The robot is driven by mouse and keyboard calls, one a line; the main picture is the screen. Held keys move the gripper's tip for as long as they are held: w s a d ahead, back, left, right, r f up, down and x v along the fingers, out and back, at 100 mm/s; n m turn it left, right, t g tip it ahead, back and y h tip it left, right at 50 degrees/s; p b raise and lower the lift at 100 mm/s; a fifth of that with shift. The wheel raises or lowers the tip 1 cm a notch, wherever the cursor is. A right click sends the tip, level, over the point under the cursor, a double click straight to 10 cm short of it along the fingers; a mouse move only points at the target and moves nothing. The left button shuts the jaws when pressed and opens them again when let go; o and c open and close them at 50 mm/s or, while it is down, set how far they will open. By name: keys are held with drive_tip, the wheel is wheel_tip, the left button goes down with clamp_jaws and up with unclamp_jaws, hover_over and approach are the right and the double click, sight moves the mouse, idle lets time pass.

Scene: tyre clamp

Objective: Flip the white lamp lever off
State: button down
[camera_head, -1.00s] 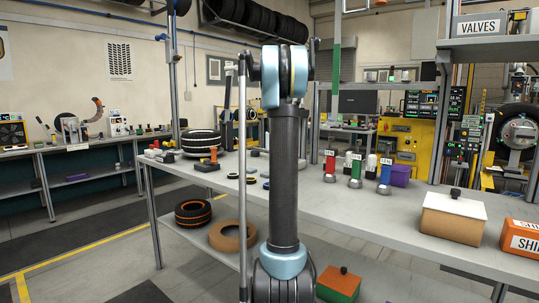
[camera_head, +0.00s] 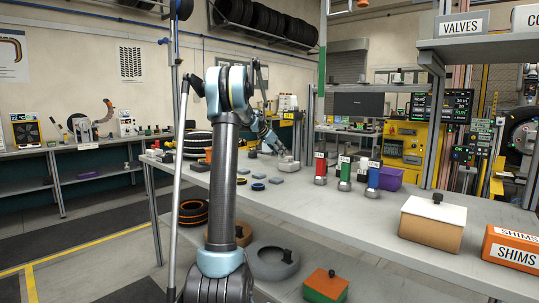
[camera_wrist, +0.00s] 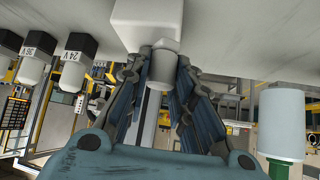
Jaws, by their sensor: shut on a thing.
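A white block (camera_wrist: 148,22) hangs at the top of the wrist view, which appears upside down, with a short grey-white lever (camera_wrist: 162,68) sticking out of it. My gripper (camera_wrist: 163,82) has its two dark fingers on either side of this lever and is shut on it. In the head view my gripper (camera_head: 276,142) reaches low over the table, beside a small whitish block (camera_head: 287,164). The exact finger contact is too small to tell there.
Red (camera_head: 320,168), green (camera_head: 345,173) and blue (camera_head: 373,178) labelled items stand right of my gripper on the table (camera_head: 330,205). Black-and-white pieces marked 24V (camera_wrist: 73,62) show in the wrist view. A white-lidded box (camera_head: 432,222) stands further right.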

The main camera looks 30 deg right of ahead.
drive_tip(key=shift+w, duration=0.35)
drive_tip(key=c, duration=1.4)
unclamp_jaws()
drive_tip(key=shift+s, duration=0.1)
drive_tip(key=shift+a+r, duration=0.15)
drive_tip(key=shift+a, duration=0.05)
drive_tip(key=v, duration=1.1)
drive_tip(key=shift+a+r, duration=0.15)
drive_tip(key=shift+a, duration=0.1)
